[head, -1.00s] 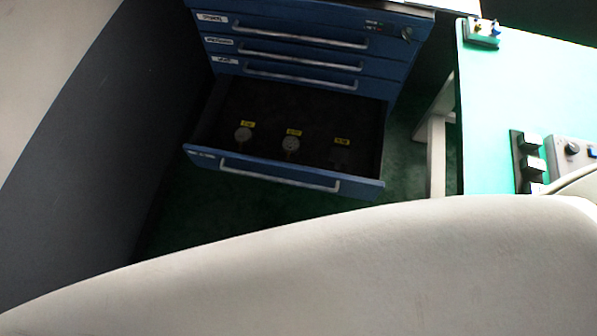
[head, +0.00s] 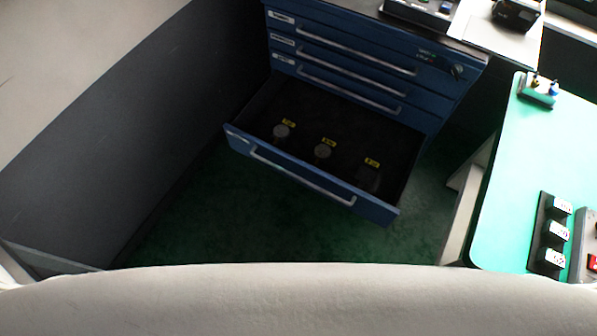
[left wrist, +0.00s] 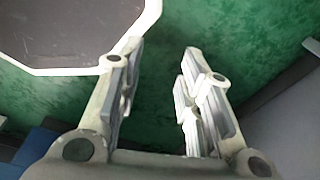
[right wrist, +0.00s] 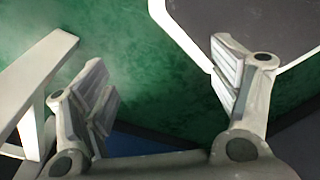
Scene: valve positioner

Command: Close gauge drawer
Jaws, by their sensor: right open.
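The gauge drawer (head: 310,183) is the lowest drawer of a blue cabinet and stands pulled out in the head view. Its front has a long pale handle (head: 300,177). Inside sit two round gauges (head: 282,131) (head: 322,151) with yellow labels, and a third labelled spot at the right holds a dark shape that I cannot make out. My left gripper (left wrist: 158,75) is open and empty above green floor in the left wrist view. My right gripper (right wrist: 165,80) is open and empty above green floor in the right wrist view. Neither gripper shows in the head view.
The upper cabinet drawers (head: 350,65) are shut. A green-topped table (head: 510,190) with small devices stands at the right. A dark grey wall or panel (head: 110,140) stands at the left. Green floor (head: 230,225) lies clear before the drawer. A pale table leg (right wrist: 35,85) is near my right gripper.

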